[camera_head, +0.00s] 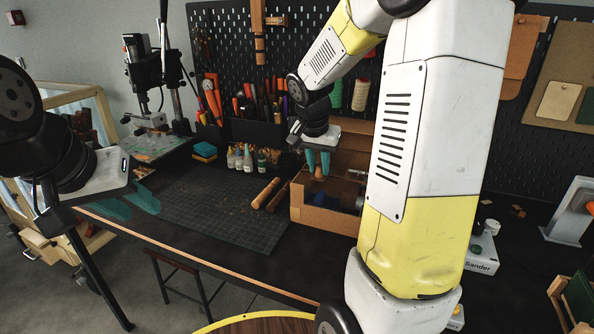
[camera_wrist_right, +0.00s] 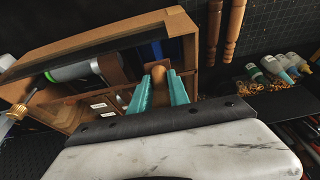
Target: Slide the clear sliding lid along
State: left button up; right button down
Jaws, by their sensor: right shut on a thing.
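I cannot make out a clear sliding lid for certain. A pale, glassy panel (camera_head: 97,100) shows in a wooden-framed cabinet at the far left, partly behind my left arm. My right gripper (camera_head: 318,163) is at the wooden box (camera_head: 325,222) on the bench. In the right wrist view its teal fingers (camera_wrist_right: 159,90) are shut on a rounded tan wooden piece (camera_wrist_right: 159,73) at the box. My left gripper (camera_head: 134,203) is at the left, over the bench's front left edge, with its teal fingers apart and nothing seen between them.
A cutting mat (camera_head: 215,205) lies left of the box, with two wooden sticks (camera_head: 266,193) on its right side. Small bottles (camera_head: 245,160) stand behind it. A press (camera_head: 155,85) stands at the back left. A stool (camera_head: 185,270) is below the bench's front edge.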

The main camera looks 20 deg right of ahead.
jog(key=shift+s+a+r, duration=0.1)
jog(key=shift+s+a, duration=0.8)
jog(key=shift+s, duration=0.2)
jog(key=shift+s+a+r, duration=0.1)
jog(key=shift+s+a, duration=0.75)
jog(key=shift+s, duration=0.25)
jog(key=c, duration=1.2)
grip_release()
jog(key=shift+s+f, duration=0.1)
jog(key=shift+o, duration=0.2)
jog(key=v, duration=0.8)
jog(key=s+a+r+n+t+y, duration=0.1)
jog(key=s+a+n+y, duration=0.1)
jog(key=s, duration=0.4)
jog(key=s+a+n+t+y, duration=0.1)
jog(key=s+a+n+y, duration=0.1)
jog(key=s+n, duration=0.3)
jog(key=s, duration=0.2)
jog(key=shift+s+r+t, duration=0.25)
jog(key=shift+r+t, duration=0.05)
jog(key=shift+r, duration=0.1)
jog(key=shift+s+a+n+y, duration=0.3)
jog(key=shift+s+n, duration=0.2)
jog(key=shift+c, duration=0.2)
